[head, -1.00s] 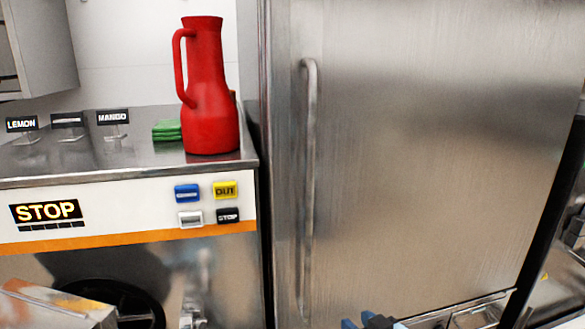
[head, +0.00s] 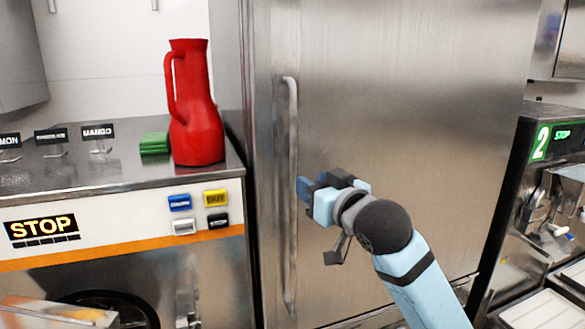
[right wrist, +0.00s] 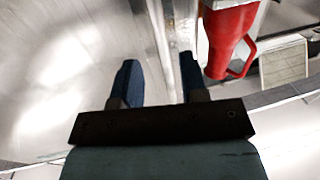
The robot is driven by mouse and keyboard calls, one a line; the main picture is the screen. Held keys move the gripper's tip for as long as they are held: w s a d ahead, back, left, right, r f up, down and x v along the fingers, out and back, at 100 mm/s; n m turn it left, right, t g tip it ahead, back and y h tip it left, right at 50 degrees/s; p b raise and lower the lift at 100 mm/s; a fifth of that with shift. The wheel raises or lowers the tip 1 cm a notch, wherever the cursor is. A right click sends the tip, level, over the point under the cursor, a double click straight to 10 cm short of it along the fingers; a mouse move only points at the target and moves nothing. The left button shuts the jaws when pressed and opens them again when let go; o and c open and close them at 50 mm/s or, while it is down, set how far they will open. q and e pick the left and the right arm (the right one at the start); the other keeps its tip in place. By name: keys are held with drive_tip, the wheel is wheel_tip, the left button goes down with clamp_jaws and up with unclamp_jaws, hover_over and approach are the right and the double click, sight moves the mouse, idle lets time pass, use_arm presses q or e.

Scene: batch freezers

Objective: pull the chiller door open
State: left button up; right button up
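The chiller door (head: 400,110) is a tall brushed steel panel in the head view, and it looks shut. Its long vertical bar handle (head: 291,190) runs down the left side. My right gripper (head: 303,188) is just right of the handle at mid-height, with its fingers pointing left toward it. A pale vertical bar, apparently the handle (right wrist: 160,45), shows ahead of the fingers. I cannot tell whether they touch it. My left gripper is not in view.

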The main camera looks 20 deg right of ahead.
sight(295, 174)
drive_tip(key=p+x, duration=0.1)
drive_tip(key=x, duration=0.6)
drive_tip(key=shift+w+a+p, duration=0.15)
drive_tip(key=shift+w+p, duration=0.2)
drive_tip(key=shift+w, duration=0.05)
clamp_jaws()
